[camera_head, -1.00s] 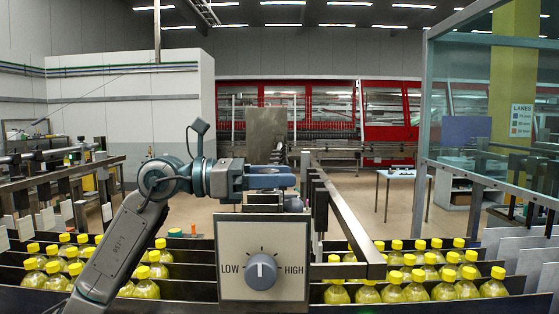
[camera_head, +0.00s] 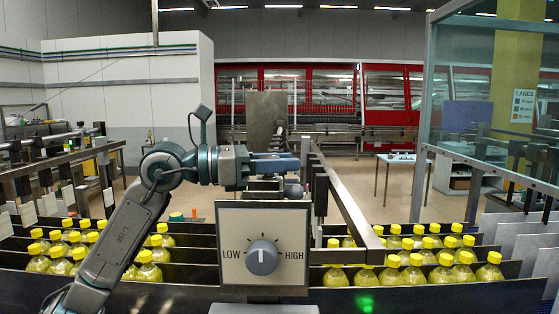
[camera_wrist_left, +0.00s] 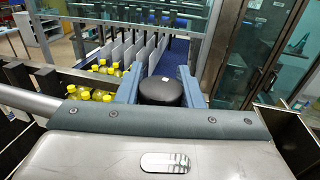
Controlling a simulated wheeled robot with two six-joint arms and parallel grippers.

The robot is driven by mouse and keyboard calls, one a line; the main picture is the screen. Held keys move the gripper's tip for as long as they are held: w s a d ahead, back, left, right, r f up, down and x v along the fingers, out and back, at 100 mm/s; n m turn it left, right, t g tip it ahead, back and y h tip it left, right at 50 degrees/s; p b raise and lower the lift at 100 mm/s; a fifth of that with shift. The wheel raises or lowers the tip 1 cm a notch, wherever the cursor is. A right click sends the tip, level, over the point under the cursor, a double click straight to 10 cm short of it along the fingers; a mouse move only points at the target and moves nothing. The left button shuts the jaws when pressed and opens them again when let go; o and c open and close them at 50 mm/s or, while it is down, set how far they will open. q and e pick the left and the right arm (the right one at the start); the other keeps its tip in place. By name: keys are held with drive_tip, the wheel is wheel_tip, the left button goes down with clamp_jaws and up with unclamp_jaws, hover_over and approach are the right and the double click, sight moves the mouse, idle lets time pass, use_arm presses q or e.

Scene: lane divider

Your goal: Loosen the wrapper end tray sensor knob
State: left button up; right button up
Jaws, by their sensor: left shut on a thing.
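A black round knob (camera_wrist_left: 161,91) sits between the two blue fingers of my left gripper (camera_wrist_left: 160,88) in the left wrist view. The gripper is shut on it, with a finger on each side. In the head view my left gripper (camera_head: 275,165) reaches in from the left, above a square panel (camera_head: 232,285) marked LOW and HIGH. A grey dial (camera_head: 262,257) on that panel has its pointer roughly upright. The fingers hide much of the black knob's sides. My right gripper is not in view.
Yellow-capped bottles (camera_head: 400,262) stand in lanes between dark dividers (camera_head: 455,299) on both sides of the panel. A metal rail (camera_head: 346,199) runs back from the lanes on the right. A clear guard panel (camera_head: 480,110) stands at right. A green light (camera_head: 365,303) glows on the front divider.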

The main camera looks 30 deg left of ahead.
use_arm(q)
drive_tip(key=shift+w+a+n+t+y, duration=0.1)
drive_tip(key=shift+n+t+y, duration=0.8)
drive_tip(key=shift+y, duration=0.2)
drive_tip(key=shift+w+a+n+t+y, duration=0.1)
drive_tip(key=shift+n+t+y, duration=0.8)
drive_tip(key=shift+y, duration=0.2)
drive_tip(key=o, duration=1)
drive_tip(key=shift+c, duration=0.2)
drive_tip(key=shift+s+a+f+b, duration=0.1)
drive_tip(key=shift+s+b, duration=0.1)
drive_tip(key=shift+b, duration=0.15)
drive_tip(key=b+v, duration=0.9)
drive_tip(key=v, duration=0.1)
drive_tip(key=shift+s, duration=0.2)
